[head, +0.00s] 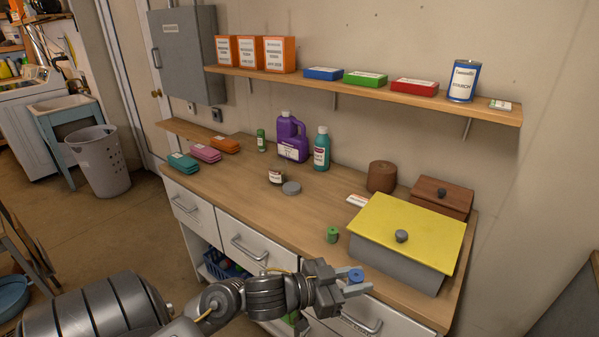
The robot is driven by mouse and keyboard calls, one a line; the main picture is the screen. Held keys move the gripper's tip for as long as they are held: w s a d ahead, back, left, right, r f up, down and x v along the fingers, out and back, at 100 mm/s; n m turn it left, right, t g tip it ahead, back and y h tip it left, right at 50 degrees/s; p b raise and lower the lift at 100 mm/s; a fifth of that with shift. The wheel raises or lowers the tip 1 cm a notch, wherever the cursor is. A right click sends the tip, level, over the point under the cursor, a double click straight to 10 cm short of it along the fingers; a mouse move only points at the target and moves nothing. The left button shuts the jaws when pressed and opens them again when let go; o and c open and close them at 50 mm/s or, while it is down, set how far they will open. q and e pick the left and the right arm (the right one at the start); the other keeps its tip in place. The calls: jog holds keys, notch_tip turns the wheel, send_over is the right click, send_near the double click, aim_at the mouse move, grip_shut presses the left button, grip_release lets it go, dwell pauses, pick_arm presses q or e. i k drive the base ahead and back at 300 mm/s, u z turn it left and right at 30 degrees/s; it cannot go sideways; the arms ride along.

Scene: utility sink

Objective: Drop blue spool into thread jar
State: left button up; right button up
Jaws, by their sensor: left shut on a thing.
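The blue spool (355,275) is between the fingertips of my left gripper (352,283), which is shut on it. The gripper holds it at the counter's front edge, left of the yellow-lidded box. The jar's inside is too small to make out. My right gripper is not in view.
The yellow-lidded box (410,228) is at right. A purple jug (291,140) and teal bottle (321,150) stand behind the jar. The counter left of the jar is partly clear.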

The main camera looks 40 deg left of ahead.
aim_at(278, 172)
jog(key=k, duration=0.4)
jog(key=u, duration=2.3)
jog(key=i, duration=1.7)
jog(key=z, duration=1.35)
